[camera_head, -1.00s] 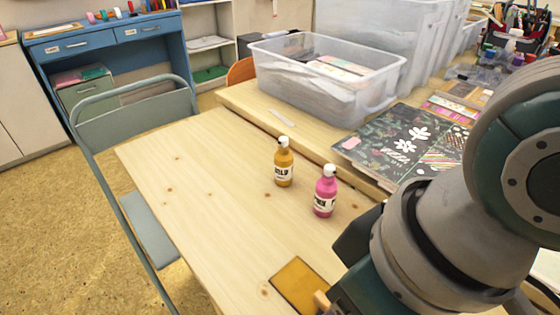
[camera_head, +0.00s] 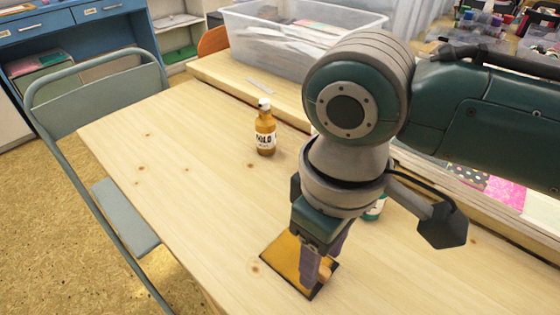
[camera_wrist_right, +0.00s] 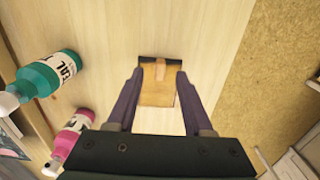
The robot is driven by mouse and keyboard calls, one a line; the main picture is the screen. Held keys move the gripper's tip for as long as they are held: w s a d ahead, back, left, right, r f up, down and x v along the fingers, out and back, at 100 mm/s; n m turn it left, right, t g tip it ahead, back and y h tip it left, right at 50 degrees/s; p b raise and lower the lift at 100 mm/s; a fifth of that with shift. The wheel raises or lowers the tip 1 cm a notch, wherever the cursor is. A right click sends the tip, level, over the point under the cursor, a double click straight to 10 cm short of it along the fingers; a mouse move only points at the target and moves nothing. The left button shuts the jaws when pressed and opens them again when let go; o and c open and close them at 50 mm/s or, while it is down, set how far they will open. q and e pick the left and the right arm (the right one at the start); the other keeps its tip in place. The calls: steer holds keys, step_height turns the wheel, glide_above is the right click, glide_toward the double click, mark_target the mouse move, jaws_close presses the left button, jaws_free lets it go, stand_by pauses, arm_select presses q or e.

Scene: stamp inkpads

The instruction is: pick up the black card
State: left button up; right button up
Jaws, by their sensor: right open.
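A flat gold card (camera_head: 281,254) with a black edge lies on the table; I see no separate all-black card. In the wrist view, black (camera_wrist_right: 147,62) shows at the far end of the gold surface (camera_wrist_right: 157,96). My left gripper is not in view.
A gold bottle (camera_head: 265,133) stands behind the card. A teal bottle (camera_wrist_right: 50,76) and a pink bottle (camera_wrist_right: 76,128) stand beside my right gripper. A clear plastic bin (camera_head: 290,48) is at the back. The left tabletop (camera_head: 175,165) is clear.

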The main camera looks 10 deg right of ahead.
steer(key=shift+f, duration=0.95)
steer(key=shift+c, duration=0.2)
jaws_close()
